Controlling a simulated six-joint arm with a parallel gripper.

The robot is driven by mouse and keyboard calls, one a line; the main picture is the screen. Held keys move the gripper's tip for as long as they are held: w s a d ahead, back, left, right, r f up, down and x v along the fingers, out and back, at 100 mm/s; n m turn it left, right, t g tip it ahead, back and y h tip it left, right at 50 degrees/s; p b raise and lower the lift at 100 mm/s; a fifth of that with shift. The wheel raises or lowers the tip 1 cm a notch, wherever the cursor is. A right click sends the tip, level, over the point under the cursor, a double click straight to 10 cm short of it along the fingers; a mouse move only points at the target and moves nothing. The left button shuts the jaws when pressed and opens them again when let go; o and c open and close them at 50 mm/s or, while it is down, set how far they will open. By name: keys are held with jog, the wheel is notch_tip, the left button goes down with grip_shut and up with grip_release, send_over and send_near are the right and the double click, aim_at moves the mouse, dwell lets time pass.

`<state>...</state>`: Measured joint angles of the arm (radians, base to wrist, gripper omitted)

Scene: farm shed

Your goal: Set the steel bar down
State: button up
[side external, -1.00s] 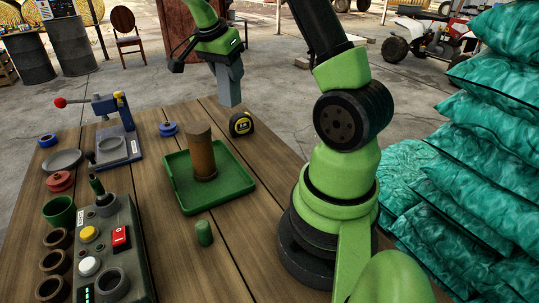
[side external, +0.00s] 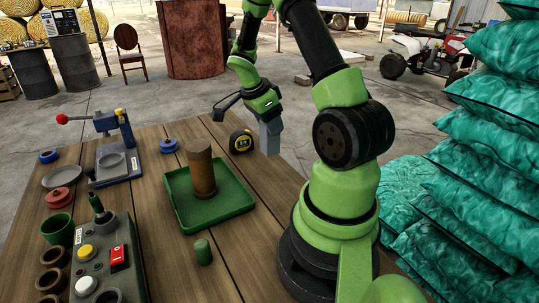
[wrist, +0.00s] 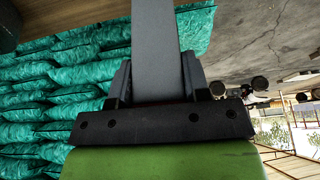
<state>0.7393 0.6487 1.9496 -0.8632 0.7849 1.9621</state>
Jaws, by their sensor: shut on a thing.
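The steel bar (side external: 270,138) is a plain grey block, hanging upright and pointing down from my gripper (side external: 266,117). My gripper is shut on its upper end. In the side view the bar appears near the table's far right edge, right of the tape measure; I cannot tell whether its lower end touches or clears the table. In the wrist view the bar (wrist: 155,45) runs up out of the picture from between the dark jaws (wrist: 157,80), so its far end is not seen there.
A green tray (side external: 178,210) with a brown cylinder (side external: 201,168) stands mid-table (side external: 150,225). A tape measure (side external: 241,142) and blue knob (side external: 168,146) lie beyond it. A small green cylinder (side external: 203,252) is in front. Teal sacks (side external: 470,190) are stacked at right.

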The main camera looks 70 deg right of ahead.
aim_at(269, 145)
jog(key=shift+f, duration=3.2)
jog(key=shift+f, duration=0.1)
jog(key=o, duration=1.1)
jog(key=w+a+r+n+t, duration=0.25)
jog(key=a+r, duration=0.35)
jog(key=r, duration=0.3)
jog(key=w+a+r+n+t, duration=0.15)
jog(key=a+r+n, duration=0.3)
jog(key=r, duration=0.45)
jog(key=s+a+r+n+t+y, duration=0.2)
jog(key=s+a+r+n+t, duration=0.1)
jog(key=a+n, duration=0.5)
jog(key=s+a+r+n+t+y, duration=0.3)
jog(key=s+a+r+n, duration=0.1)
jog(key=a+n, duration=0.4)
jog(key=shift+s+a, duration=0.2)
jog(key=shift+a, duration=0.35)
